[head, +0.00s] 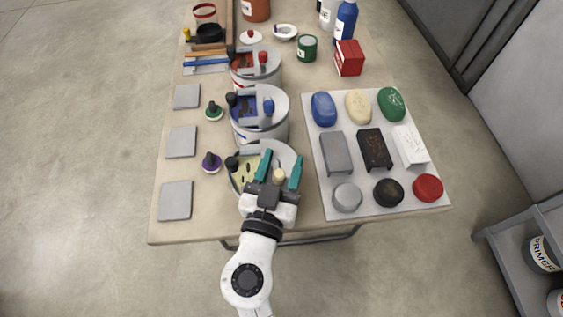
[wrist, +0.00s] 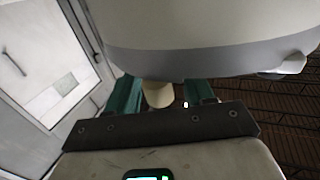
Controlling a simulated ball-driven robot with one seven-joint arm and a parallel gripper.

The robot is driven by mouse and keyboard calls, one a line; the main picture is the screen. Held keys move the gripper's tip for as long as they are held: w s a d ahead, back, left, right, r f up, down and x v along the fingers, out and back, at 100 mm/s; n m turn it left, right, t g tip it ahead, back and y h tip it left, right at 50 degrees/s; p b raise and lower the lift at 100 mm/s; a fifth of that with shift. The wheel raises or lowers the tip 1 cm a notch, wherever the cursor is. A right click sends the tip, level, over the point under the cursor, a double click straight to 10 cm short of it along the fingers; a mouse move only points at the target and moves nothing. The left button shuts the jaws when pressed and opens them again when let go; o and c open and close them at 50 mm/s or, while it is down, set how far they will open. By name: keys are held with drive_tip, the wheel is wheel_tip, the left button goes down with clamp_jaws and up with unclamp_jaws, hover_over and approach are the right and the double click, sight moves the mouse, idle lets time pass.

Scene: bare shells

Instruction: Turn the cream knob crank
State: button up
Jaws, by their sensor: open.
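The cream knob (head: 279,176) stands on the crank at the nearest round container (head: 290,160), which has a grey rim and a pale yellow-green inside. My gripper (head: 281,158) is open over this container, with one teal finger on each side of the knob. In the wrist view, the cream knob (wrist: 158,95) shows between the two teal fingers (wrist: 161,92), with a visible gap on the right. Contact on the left is hard to tell. The container's pale body (wrist: 200,35) fills the top of the wrist view and hides the fingertips. My gripper hides part of the crank.
Similar containers with a blue knob (head: 268,106) and a red knob (head: 263,57) stand behind. A pale tray (head: 321,180) with soaps, blocks and round tins lies to the right. Grey plates (head: 175,201) and small knobbed discs (head: 211,163) lie to the left.

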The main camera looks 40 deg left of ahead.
drive_tip(key=shift+c, duration=0.2)
drive_tip(key=c, duration=0.9)
clamp_jaws()
